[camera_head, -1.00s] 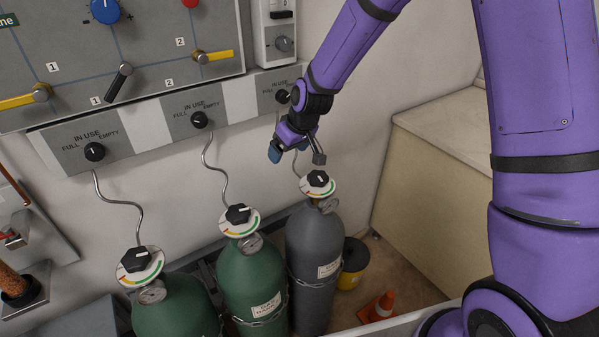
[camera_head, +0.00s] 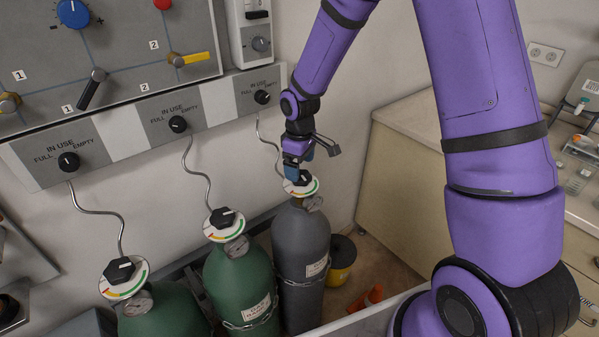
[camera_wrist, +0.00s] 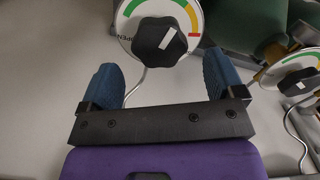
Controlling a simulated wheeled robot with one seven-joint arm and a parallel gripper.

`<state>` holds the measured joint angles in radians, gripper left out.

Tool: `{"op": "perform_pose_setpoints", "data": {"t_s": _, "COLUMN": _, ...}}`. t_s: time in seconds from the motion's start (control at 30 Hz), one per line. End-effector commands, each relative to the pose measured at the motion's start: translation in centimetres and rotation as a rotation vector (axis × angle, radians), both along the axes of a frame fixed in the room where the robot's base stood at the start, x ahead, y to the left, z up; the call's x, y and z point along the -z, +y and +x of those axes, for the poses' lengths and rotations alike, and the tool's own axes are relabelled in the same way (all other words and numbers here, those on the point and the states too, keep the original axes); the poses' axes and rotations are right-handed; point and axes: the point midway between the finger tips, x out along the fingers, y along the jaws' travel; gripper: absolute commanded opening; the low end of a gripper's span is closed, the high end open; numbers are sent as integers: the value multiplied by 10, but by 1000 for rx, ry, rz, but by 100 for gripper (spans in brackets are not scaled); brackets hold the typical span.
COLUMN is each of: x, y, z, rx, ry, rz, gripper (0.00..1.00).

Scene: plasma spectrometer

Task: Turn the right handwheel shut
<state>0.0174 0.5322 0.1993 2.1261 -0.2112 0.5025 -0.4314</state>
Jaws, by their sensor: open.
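The right handwheel (camera_head: 301,179) is a black lobed knob on a white dial, on top of the grey gas cylinder (camera_head: 302,245). My gripper (camera_head: 297,168) is just above it and partly hides it in the head view. In the wrist view the handwheel (camera_wrist: 160,41) is just beyond my open gripper (camera_wrist: 163,80), roughly centred between its two blue fingers. The fingers look apart from the knob. The knob has a white pointer mark, and the dial carries a green, yellow and red arc with lettering at its left.
Two green cylinders with similar handwheels, the middle one (camera_head: 224,218) and the left one (camera_head: 121,270), stand to the left. Bent pipes rise to the wall panel (camera_head: 115,140) close behind. A yellow bucket (camera_head: 341,262), an orange cone (camera_head: 367,298) and a counter (camera_head: 420,120) are at the right.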

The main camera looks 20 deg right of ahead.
Motion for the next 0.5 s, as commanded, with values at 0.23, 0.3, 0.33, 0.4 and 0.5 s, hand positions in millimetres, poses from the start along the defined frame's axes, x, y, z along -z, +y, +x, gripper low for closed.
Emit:
{"op": "perform_pose_setpoints", "data": {"t_s": 0.23, "x": 26, "y": 0, "z": 0, "rx": -1, "ry": 1, "rz": 1, "gripper": 88}}
{"op": "perform_pose_setpoints", "data": {"t_s": 0.3, "x": 29, "y": 0, "z": 0, "rx": -1, "ry": 0, "rz": 0, "gripper": 88}}
{"op": "perform_pose_setpoints", "data": {"t_s": 0.33, "x": 30, "y": 0, "z": 0, "rx": -1, "ry": -1, "rz": 1, "gripper": 88}}
{"op": "perform_pose_setpoints", "data": {"t_s": 0.4, "x": 31, "y": 0, "z": 0, "rx": 0, "ry": -1, "rz": 1, "gripper": 88}}
{"op": "perform_pose_setpoints", "data": {"t_s": 0.5, "x": 31, "y": 0, "z": 0, "rx": 0, "ry": -1, "rz": 1, "gripper": 88}}
